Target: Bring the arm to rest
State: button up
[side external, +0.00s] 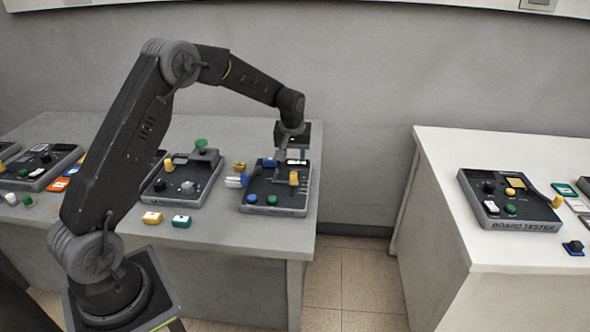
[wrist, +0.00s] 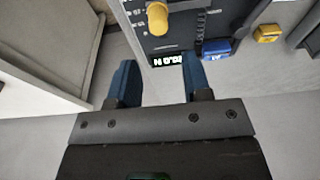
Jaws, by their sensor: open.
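My gripper (side external: 291,152) hangs pointing down over the back part of the right-hand tester box (side external: 245,207) on the grey table. In the wrist view my gripper (wrist: 160,82) shows two blue fingers set wide apart with nothing between them. The box's lit display (wrist: 180,61) shows close to the right finger, partly hidden. A yellow knob (wrist: 157,18) stands on the box panel, and a blue switch (wrist: 216,47) lies to the right of the display. I cannot tell the exact height of the fingertips above the box.
A white table (side external: 440,200) with a board tester (side external: 510,200) stands right, across a floor gap (side external: 345,280). The wall is close behind.

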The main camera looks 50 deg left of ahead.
jog(key=s+d+r+m+t, duration=0.1)
jog(key=s+d+r+m, duration=0.1)
jog(key=s+d+r, duration=0.5)
jog(key=s+d+r+m+t, duration=0.1)
jog(key=s+d+r+m, duration=0.2)
jog(key=s+d+r, duration=0.5)
jog(key=s+d+r+m+t, duration=0.1)
jog(key=s+d+m, duration=0.1)
jog(key=s, duration=0.6)
jog(key=s+d+r+m+t+h, duration=0.1)
jog(key=s+m, duration=0.1)
jog(key=s, duration=0.7)
jog(key=shift+d+r+h, duration=0.25)
jog(key=shift+d+h, duration=0.05)
jog(key=shift+d, duration=0.05)
jog(key=shift+c, duration=0.2)
dwell(2.2)
